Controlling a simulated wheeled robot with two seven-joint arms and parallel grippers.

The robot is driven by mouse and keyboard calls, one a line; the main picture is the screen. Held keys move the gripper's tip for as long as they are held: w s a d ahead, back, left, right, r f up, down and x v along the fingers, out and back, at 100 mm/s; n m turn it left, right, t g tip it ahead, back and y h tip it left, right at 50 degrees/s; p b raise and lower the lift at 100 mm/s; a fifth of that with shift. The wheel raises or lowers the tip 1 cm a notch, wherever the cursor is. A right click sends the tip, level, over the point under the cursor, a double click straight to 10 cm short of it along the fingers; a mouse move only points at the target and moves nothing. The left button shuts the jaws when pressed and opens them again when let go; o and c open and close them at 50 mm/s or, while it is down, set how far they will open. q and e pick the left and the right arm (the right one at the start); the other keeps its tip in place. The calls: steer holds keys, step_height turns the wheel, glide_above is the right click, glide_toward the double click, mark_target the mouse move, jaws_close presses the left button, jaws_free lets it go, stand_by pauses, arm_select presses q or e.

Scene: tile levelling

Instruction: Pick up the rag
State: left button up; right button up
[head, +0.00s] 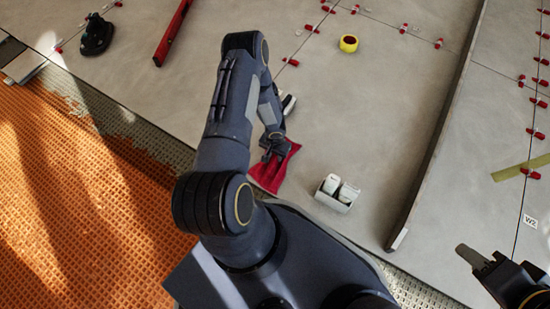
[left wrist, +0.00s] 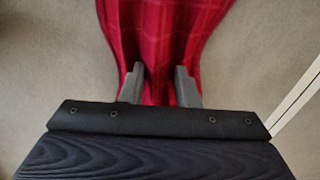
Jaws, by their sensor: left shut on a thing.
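The red rag (head: 272,171) lies on the grey tiles near the middle of the head view. My left gripper (head: 276,150) is at the rag's upper part in the head view. In the left wrist view my left gripper (left wrist: 160,82) has its two fingers on the cloth, shut on a bunched part of it. My right gripper (head: 480,262) is at the lower right of the head view, away from the rag; its jaw opening does not show clearly.
A long grey straightedge (head: 440,120) lies further right. An orange mat (head: 70,200) is at the left.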

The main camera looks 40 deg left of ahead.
arm_select(q)
jaws_close()
